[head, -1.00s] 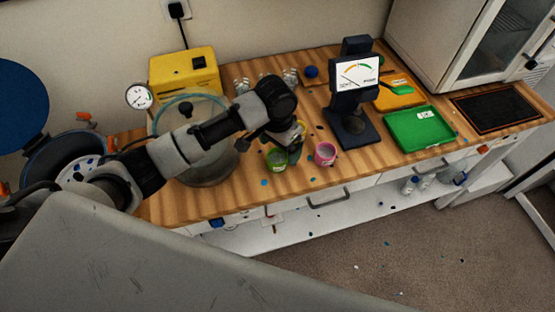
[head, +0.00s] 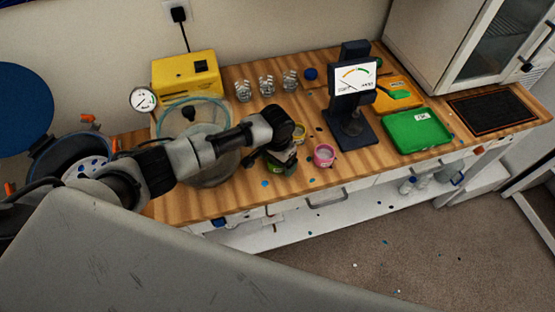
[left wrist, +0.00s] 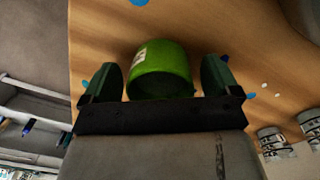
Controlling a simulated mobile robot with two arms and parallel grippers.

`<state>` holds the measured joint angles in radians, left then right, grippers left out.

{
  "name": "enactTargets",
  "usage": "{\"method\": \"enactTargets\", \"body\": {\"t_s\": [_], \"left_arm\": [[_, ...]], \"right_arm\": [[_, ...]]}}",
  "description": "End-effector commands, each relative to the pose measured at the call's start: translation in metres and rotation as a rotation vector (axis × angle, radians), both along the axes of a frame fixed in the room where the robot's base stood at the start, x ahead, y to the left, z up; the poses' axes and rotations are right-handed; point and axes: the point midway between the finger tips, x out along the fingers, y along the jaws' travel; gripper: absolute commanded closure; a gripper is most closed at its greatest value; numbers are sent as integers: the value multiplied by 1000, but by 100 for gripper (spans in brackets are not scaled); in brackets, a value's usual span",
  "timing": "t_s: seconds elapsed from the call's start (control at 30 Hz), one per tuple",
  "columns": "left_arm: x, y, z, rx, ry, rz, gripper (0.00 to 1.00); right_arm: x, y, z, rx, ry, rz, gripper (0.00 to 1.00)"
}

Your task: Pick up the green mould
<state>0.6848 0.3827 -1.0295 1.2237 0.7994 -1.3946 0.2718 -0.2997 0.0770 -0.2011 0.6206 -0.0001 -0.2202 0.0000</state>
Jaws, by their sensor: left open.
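The green mould (left wrist: 160,70) is a small green cup with a white label. In the left wrist view it stands on the wooden worktop between the two fingers of my left gripper (left wrist: 160,78), with a gap visible on its right side. My left gripper is open around it. In the head view my gripper (head: 279,158) is low over the front of the worktop and hides most of the green mould. My right gripper is not in view.
A pink cup (head: 324,155) stands close to the right of my gripper, and a yellow cup (head: 299,131) is behind it. A glass chamber (head: 213,160) is on the left. A dark gauge stand (head: 349,115) and a green tray (head: 417,133) are on the right.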

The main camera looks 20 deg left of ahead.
Motion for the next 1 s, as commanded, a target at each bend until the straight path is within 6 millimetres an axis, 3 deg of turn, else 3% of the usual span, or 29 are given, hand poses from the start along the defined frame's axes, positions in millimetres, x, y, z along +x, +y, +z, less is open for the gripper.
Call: {"method": "enactTargets", "body": {"t_s": [0.27, 0.63, 1.0], "left_arm": [[0, 0, -5, 1, -1, 0, 9], [0, 0, -5, 0, -1, 0, 63], [1, 0, 0, -1, -3, -1, 64]], "right_arm": [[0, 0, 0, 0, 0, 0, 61], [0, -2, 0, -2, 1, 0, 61], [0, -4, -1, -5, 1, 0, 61]]}}
